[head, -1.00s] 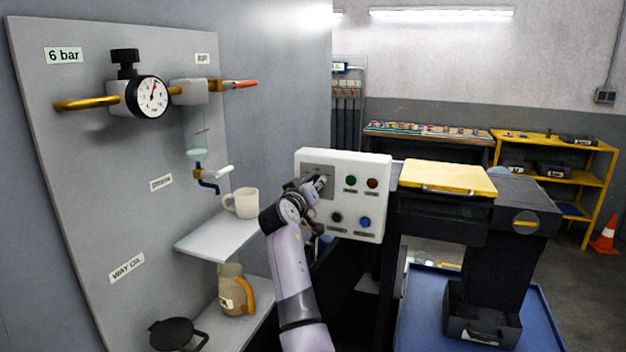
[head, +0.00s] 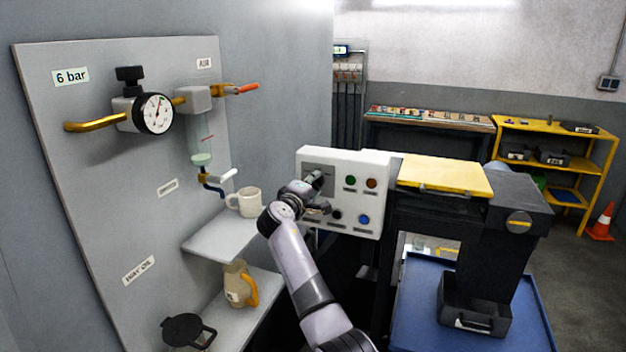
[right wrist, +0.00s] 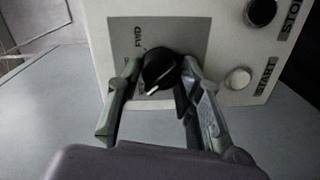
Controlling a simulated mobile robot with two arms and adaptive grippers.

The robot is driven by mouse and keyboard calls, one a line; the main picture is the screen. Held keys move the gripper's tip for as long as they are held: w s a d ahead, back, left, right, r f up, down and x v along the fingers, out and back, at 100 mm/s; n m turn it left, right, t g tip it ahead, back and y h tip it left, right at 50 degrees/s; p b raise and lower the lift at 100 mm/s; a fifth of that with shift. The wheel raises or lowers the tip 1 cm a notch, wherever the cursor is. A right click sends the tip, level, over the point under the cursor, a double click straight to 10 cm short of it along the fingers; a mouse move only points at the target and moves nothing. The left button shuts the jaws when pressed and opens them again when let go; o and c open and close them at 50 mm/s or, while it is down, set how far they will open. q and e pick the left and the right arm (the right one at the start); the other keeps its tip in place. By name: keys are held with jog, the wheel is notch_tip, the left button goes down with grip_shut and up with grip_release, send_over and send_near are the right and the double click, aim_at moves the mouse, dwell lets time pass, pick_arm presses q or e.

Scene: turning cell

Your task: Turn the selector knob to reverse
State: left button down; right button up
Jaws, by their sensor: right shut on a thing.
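The white control panel (head: 338,222) stands at the centre of the head view. The black selector knob (right wrist: 160,68) is on the panel's grey plate (right wrist: 190,32) in the right wrist view. Its white pointer mark angles to the lower left there. My left gripper is not in view.
A mug (head: 249,202) and a jug (head: 234,286) stand on shelves to the left. A yellow cover (head: 445,176) lies right of the panel.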

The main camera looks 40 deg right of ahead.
jog(key=shift+r+n, duration=0.1)
jog(key=shift+n, duration=0.4)
jog(key=shift+p, duration=0.35)
jog(key=o, duration=1.2)
jog(key=shift+w, duration=0.1)
jog(key=v, duration=1.2)
